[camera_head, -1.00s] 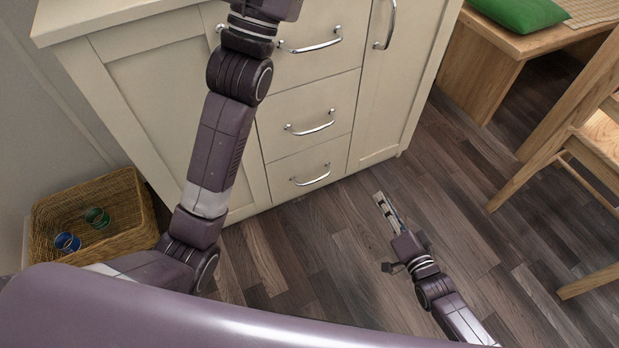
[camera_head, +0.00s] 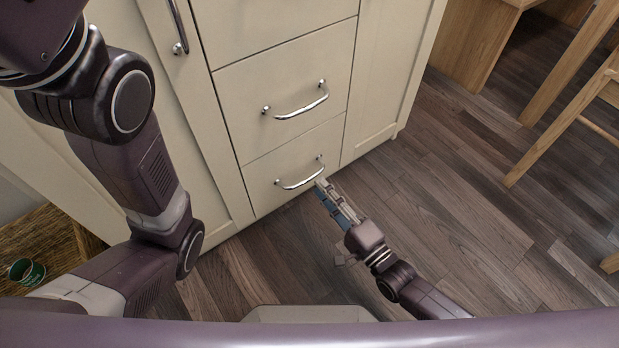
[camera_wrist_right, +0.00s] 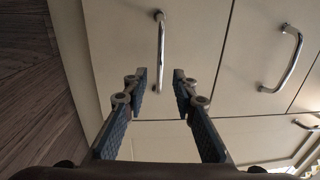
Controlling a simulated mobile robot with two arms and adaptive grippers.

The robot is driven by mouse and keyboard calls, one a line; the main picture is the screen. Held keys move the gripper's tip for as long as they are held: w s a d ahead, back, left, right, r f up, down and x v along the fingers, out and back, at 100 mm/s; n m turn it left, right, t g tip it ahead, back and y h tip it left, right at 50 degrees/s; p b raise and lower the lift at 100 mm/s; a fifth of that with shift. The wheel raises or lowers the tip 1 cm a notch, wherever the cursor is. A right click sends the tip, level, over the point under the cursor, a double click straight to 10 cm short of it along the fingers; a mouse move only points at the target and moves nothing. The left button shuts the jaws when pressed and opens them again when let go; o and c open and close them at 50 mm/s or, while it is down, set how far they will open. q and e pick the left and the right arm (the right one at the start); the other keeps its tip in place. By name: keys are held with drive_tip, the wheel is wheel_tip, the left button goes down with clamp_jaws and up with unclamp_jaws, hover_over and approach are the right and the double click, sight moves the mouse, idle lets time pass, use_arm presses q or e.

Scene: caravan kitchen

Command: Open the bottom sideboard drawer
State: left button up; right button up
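The bottom drawer (camera_head: 290,160) of the cream sideboard is shut, its front flush with the cabinet. Its chrome bar handle (camera_head: 301,180) shows whole. My right gripper (camera_head: 324,192) is close to the right end of this handle in the head view. In the right wrist view my right gripper (camera_wrist_right: 160,78) has its two blue-padded fingers apart and empty. The bottom handle (camera_wrist_right: 160,50) lies ahead, in line with the gap between them, beyond the tips. Whether a finger touches it I cannot tell. My left arm rises at the left; its gripper is out of view.
The middle drawer (camera_head: 285,85) with its handle (camera_head: 297,105) is shut above. A wicker basket (camera_head: 55,245) with a green can (camera_head: 27,271) stands at the lower left. A wooden chair (camera_head: 560,110) stands at the right. The wood floor (camera_head: 470,210) between is clear.

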sight(312, 176)
drive_tip(key=b+x, duration=0.2)
drive_tip(key=x, duration=0.3)
drive_tip(key=shift+w+a, duration=0.1)
drive_tip(key=shift+w, duration=0.05)
clamp_jaws()
